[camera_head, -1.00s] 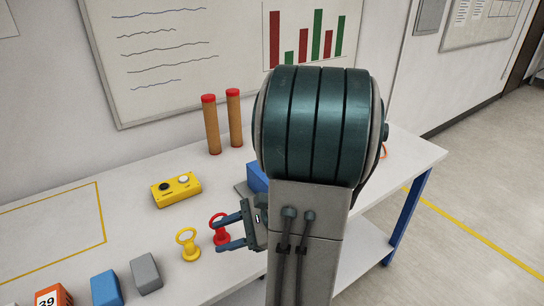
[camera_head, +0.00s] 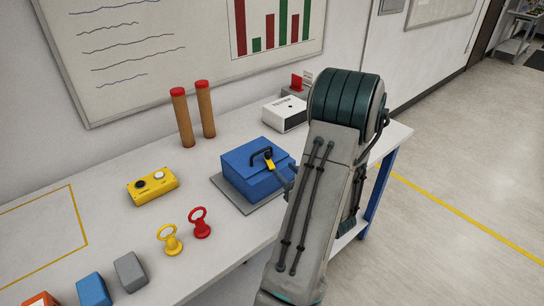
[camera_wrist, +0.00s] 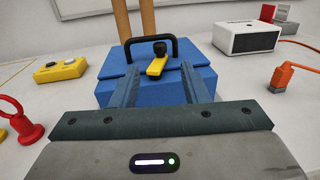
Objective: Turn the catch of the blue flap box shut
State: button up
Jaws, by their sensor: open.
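The blue flap box (camera_head: 240,177) stands on a grey mat (camera_head: 223,188) on the white table, its lid down and its black handle (camera_head: 262,154) up. It also fills the middle of the wrist view (camera_wrist: 195,84). The yellow catch (camera_wrist: 157,66) on a dark pivot sits at the front of the lid, pointing toward me and slightly left. In the head view the catch (camera_head: 269,163) is partly hidden near my gripper. My gripper (camera_wrist: 160,75) is open, with its two blue-grey fingers either side of the catch's line and nothing between them. I cannot tell whether they touch the box.
A white tester box (camera_head: 284,114) stands behind right, an orange plug (camera_wrist: 281,77) with a cable at the right. A yellow button box (camera_head: 152,188), yellow ring (camera_head: 170,240) and red ring (camera_head: 200,224) stand left. Two brown posts (camera_head: 194,115) rise behind.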

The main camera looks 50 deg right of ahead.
aim_at(270, 156)
jog(key=p+x, duration=0.1)
jog(key=x, duration=0.7)
grip_shut()
